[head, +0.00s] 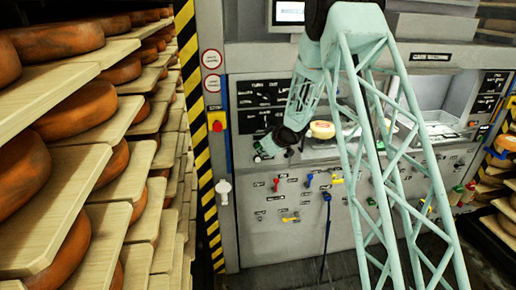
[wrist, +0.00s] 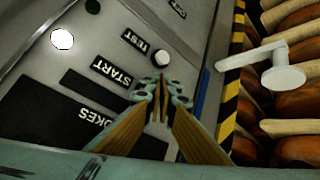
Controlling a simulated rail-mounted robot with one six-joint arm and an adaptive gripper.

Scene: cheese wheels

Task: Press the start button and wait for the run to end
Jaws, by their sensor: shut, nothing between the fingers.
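The grey machine panel (wrist: 92,48) fills much of the wrist view and carries a START label (wrist: 111,72). My gripper (wrist: 160,88) is shut and empty, its fingertips together just past the end of that label. No start button shows clearly; the fingertips cover the spot beside the label, and I cannot tell whether they touch the panel. In the head view my gripper (head: 272,145) is a dark shape at the machine's front, near a small green button (head: 258,147).
A TEST label (wrist: 135,44) and round knob (wrist: 161,59) sit close to the fingertips. A lit white button (wrist: 62,39) is further left. A cheese wheel (head: 322,130) sits in the machine. Cheese shelves (head: 75,160) stand at left, beyond a striped post (head: 196,110).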

